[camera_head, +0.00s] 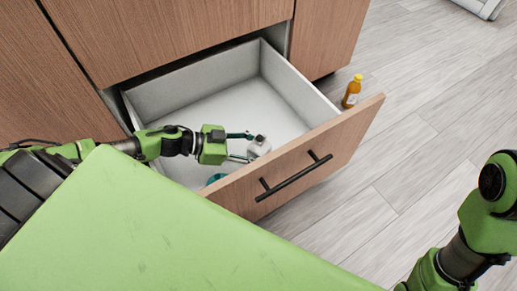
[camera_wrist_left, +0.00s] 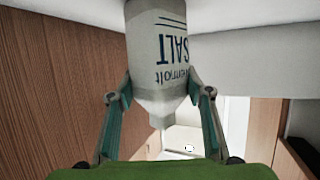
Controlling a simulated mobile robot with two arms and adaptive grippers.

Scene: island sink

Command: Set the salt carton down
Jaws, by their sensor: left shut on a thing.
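The white salt carton (camera_head: 260,147) is between the teal fingers of my left gripper (camera_head: 253,146), over the inside of an open drawer (camera_head: 290,92). In the left wrist view the salt carton (camera_wrist_left: 158,45) shows dark blue lettering upside down, with its narrowing end toward the camera. The fingers of the left gripper (camera_wrist_left: 160,97) press on both its sides. I cannot tell whether the carton touches the drawer floor. My right arm shows at the right edge of the head view, but its gripper is out of frame.
An orange-yellow bottle (camera_head: 352,92) stands on the floor beyond the drawer's right side. A small teal thing (camera_head: 216,178) is inside the drawer near its front, partly hidden. The drawer front has a black handle (camera_head: 294,177). The drawer floor behind the carton looks clear.

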